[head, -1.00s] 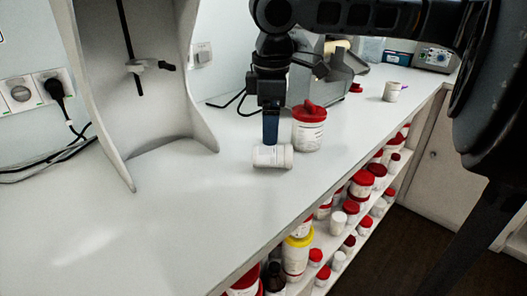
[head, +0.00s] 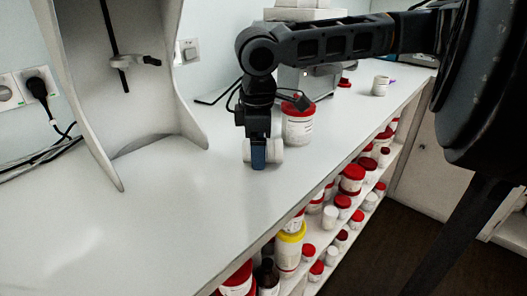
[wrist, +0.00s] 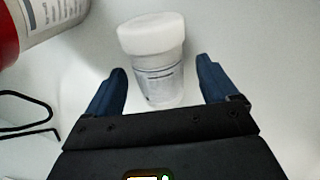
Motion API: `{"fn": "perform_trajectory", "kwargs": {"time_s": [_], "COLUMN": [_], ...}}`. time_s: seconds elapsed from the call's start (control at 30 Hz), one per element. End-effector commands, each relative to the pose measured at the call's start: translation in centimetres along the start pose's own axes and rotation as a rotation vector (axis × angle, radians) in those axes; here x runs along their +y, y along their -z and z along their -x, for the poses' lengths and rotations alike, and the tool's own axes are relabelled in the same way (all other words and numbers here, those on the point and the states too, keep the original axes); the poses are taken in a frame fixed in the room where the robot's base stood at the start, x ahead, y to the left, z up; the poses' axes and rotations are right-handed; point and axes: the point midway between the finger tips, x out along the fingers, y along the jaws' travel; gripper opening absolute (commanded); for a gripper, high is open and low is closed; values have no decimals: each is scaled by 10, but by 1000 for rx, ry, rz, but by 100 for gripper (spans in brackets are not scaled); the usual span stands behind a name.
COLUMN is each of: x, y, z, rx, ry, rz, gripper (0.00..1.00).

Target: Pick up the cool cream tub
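A white tub (wrist: 158,78) with a white lid and a printed label lies between the two blue fingers of my gripper (wrist: 162,78) in the wrist view. Gaps show on both sides of the tub, so the fingers stand open around it. In the head view the same white tub (head: 273,150) lies on its side on the bench, partly hidden behind my gripper (head: 258,160), which points down at it. I cannot read the label, so I cannot tell from it whether this is the cool cream tub.
A larger white tub with a red lid (head: 298,126) stands just behind and right of the lying tub. A white cup-like container (head: 380,86) stands farther back on the bench (head: 130,220). Several jars fill the shelf below. The bench's left front is clear.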

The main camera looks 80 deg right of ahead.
Motion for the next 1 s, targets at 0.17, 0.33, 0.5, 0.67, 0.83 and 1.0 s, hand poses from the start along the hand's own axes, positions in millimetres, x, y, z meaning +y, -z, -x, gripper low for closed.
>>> {"fn": "perform_trajectory", "kwargs": {"time_s": [0.17,0.33,0.5,0.67,0.83,1.0], "x": [0,0,0,0,0,2], "y": [0,0,0,0,0,0], "z": [0,0,0,0,1,15], "rx": [0,0,0,0,0,1], "ry": [0,0,0,0,0,-1], "rz": [0,0,0,0,0,0], "gripper": [69,53,37,21,19,19]}}
